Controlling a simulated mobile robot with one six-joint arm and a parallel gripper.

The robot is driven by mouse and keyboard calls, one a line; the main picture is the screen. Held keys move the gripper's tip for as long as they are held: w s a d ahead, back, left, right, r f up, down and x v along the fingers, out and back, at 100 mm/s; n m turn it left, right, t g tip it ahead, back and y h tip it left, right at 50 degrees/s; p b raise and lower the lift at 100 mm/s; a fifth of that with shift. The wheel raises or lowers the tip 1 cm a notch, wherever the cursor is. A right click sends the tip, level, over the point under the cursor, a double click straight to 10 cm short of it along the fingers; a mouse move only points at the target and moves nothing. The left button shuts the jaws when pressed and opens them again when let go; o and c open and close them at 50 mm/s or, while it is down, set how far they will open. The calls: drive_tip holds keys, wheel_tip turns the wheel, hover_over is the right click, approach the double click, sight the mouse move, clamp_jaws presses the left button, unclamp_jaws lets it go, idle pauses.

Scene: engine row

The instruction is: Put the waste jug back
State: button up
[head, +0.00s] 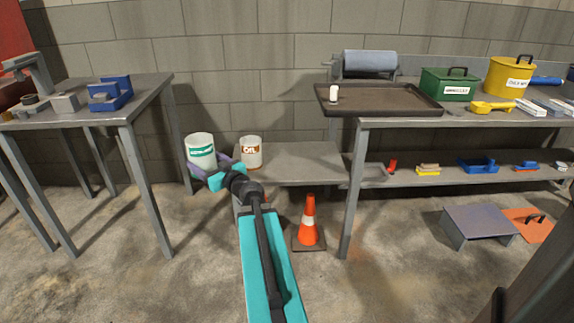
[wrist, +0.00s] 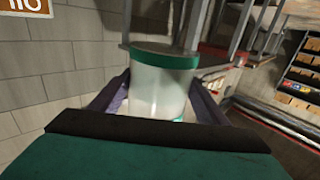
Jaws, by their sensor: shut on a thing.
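A white jug with a green label (head: 201,152) is held at the left of the low grey bench; its label is too small to read surely. My gripper (head: 210,166) is shut around this jug, with a purple finger on each side. The wrist view also shows the jug (wrist: 158,92) between the fingers, with a green band at the picture's upper end of it. A second white jug with a brown label reading OIL (head: 250,153) stands on the low bench (head: 300,165), right of the held jug. I cannot tell whether anything supports the held jug from below.
The left table (head: 75,118) carries blue and grey parts. The right workbench (head: 385,120) bears a dark tray (head: 375,108), a green box (head: 450,84) and a yellow container (head: 510,76). An orange cone (head: 309,222) stands before the low bench. The bench's right half is bare.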

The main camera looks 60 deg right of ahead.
drive_tip(key=s+d+f+m+g+h+p, duration=0.1)
drive_tip(key=s+d+f+m+g+h, duration=0.2)
drive_tip(key=s+d, duration=0.7)
drive_tip(key=s+d+f+m+g+h, duration=0.4)
drive_tip(key=s+d+h, duration=0.4)
drive_tip(key=d, duration=0.8)
drive_tip(key=s+f+m, duration=0.1)
drive_tip(key=s+f, duration=0.1)
drive_tip(key=s, duration=0.1)
drive_tip(key=shift+s+m+p, duration=0.2)
drive_tip(key=shift+m+p, duration=0.2)
drive_tip(key=shift+w+d, duration=0.1)
drive_tip(key=shift+d, duration=0.1)
drive_tip(key=shift+w+a+f+b+x, duration=0.2)
drive_tip(key=shift+w+a+b+x, duration=0.25)
drive_tip(key=shift+x, duration=2.15)
drive_tip(key=shift+w+a+f+b+x, duration=0.25)
drive_tip(key=shift+b+x, duration=0.35)
drive_tip(key=shift+x, duration=2)
drive_tip(key=shift+w+a+f+b+x, duration=0.2)
drive_tip(key=shift+w+b+x, duration=0.35)
drive_tip(key=shift+x, duration=2.05)
drive_tip(key=shift+a, duration=0.1)
drive_tip(key=shift+f, duration=0.1)
drive_tip(key=shift+f+b, duration=0.6)
drive_tip(key=shift+f, duration=1.05)
drive_tip(key=shift+f, duration=0.15)
drive_tip(key=o, duration=1.5)
drive_tip(key=shift+f, duration=0.1)
